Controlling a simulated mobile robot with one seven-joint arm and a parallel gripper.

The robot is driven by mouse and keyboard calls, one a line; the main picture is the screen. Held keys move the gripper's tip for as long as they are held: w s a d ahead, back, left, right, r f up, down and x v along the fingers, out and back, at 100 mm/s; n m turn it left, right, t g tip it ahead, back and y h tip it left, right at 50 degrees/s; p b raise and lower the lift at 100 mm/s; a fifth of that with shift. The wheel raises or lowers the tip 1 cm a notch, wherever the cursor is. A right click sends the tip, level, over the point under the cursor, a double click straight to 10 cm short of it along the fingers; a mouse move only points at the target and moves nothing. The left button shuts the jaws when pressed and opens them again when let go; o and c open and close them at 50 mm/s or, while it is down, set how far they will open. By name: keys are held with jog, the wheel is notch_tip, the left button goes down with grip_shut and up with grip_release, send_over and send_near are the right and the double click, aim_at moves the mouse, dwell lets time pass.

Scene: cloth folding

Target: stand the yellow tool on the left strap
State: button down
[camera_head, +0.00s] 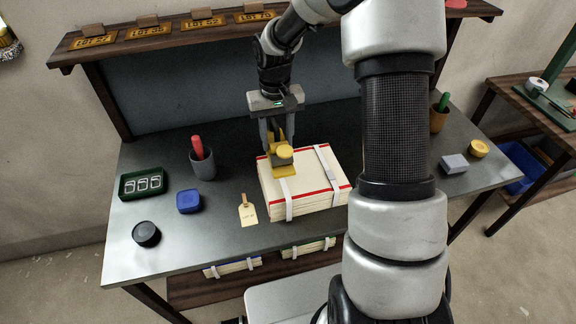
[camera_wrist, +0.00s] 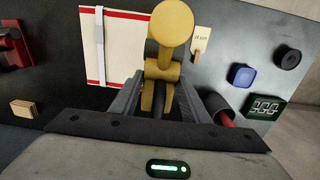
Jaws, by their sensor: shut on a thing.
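The yellow tool (camera_head: 284,152) has a round knob and a flat yellow plate below it. My gripper (camera_head: 275,140) is shut on it and holds it over the back left part of a cream cloth stack (camera_head: 310,185) with red stripes. The tool also shows in the wrist view (camera_wrist: 172,25), between my fingers. The white left strap (camera_head: 288,205) runs down the stack's front. Its upper part is hidden behind the tool. I cannot tell whether the plate touches the strap. The right strap (camera_head: 326,165) is clear, and it also shows in the wrist view (camera_wrist: 100,45).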

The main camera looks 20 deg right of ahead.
jog(key=shift+f, duration=4.1)
jog(key=shift+f, duration=0.2)
jog(key=c, duration=1)
grip_release()
